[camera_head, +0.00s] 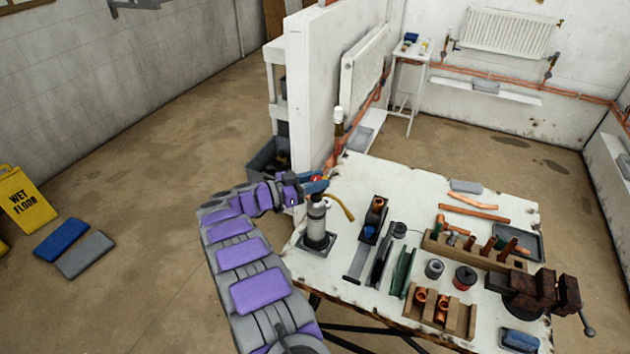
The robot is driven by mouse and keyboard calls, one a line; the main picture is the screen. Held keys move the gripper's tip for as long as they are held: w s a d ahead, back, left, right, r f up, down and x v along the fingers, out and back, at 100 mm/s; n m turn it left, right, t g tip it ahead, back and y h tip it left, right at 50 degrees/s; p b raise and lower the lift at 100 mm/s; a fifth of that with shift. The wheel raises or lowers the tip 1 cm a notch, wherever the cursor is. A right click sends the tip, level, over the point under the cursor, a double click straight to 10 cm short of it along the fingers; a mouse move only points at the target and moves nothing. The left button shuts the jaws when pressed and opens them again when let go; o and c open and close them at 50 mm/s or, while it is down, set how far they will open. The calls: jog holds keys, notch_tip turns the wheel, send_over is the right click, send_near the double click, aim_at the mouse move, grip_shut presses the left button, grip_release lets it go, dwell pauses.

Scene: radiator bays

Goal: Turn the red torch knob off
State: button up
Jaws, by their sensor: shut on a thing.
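The torch (316,222) stands upright on a dark square base at the left end of the white workbench. It has a grey cylinder and a yellowish curved nozzle (341,206) pointing right. The red knob (316,179) shows as a small red spot at its top, partly hidden by my gripper. My purple and grey arm reaches in from the bottom, and my gripper (314,185), with blue and orange-red parts, is at the torch top. It is shut at the knob; the exact contact is too small to see.
The workbench (340,190) holds copper pipes, wooden fitting blocks (459,318), tools and a dark vise (540,290) at right. A white partition wall (312,90) with a radiator (364,66) stands behind. A yellow wet floor sign (25,200) and two pads lie left; floor there is otherwise clear.

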dwell(0.8)
jog(key=o, duration=1)
jog(key=shift+o, duration=0.2)
jog(key=shift+s+d+r, duration=0.1)
jog(key=s+d+p+v, duration=0.1)
jog(key=s+p+v, duration=0.1)
jog(key=v, duration=1.8)
jog(key=shift+p, duration=0.75)
jog(key=shift+d, duration=0.2)
dwell(0.4)
